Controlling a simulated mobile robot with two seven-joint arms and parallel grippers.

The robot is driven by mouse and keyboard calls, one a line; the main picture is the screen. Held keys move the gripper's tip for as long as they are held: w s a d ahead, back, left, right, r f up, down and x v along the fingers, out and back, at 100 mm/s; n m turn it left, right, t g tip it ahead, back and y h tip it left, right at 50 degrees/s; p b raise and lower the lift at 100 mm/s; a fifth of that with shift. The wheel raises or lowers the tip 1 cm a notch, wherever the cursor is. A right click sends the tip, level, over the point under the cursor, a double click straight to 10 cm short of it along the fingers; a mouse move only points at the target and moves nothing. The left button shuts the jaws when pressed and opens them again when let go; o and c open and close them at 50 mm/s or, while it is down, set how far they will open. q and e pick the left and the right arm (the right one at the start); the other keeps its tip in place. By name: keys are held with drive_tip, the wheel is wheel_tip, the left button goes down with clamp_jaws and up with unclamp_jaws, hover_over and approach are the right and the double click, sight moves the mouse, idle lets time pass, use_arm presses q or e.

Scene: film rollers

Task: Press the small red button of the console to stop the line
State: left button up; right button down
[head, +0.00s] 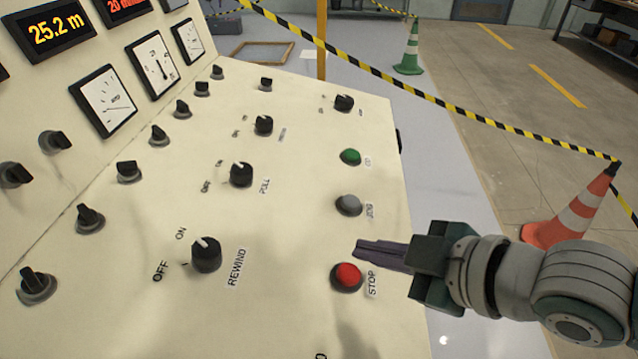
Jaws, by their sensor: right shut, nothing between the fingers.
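The cream console (300,120) fills the left and middle of the head view. Its red button (347,276), labelled STOP, sits near the panel's right edge in a dark ring. Above it in the same column are a grey button (349,204) labelled JOG and a green button (350,157). My right gripper (362,249) comes in from the right, shut and empty. Its fingertips appear just above and slightly right of the red button in the picture; the gap to the panel is hard to judge. My left gripper is not in view.
Black rotary knobs, including the REWIND knob (206,254), stand left of the buttons. Beyond the console are yellow-black tape (430,97), an orange cone (577,212), a green cone (411,50) and open floor.

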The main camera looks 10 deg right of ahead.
sight(349, 274)
use_arm(q)
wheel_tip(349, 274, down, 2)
drive_tip(key=shift+b, duration=0.55)
use_arm(e)
drive_tip(key=shift+w+a+f, duration=0.1)
drive_tip(key=shift+a+f, duration=0.05)
drive_tip(key=shift+f, duration=0.4)
drive_tip(key=shift+a+f, duration=0.1)
drive_tip(key=shift+f, duration=0.45)
idle(0.5)
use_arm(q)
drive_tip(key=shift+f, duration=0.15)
use_arm(e)
drive_tip(key=shift+f, duration=0.15)
use_arm(q)
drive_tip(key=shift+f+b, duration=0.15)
drive_tip(key=shift+b, duration=0.15)
use_arm(e)
drive_tip(key=shift+a+f, duration=0.1)
drive_tip(key=shift+f, duration=0.1)
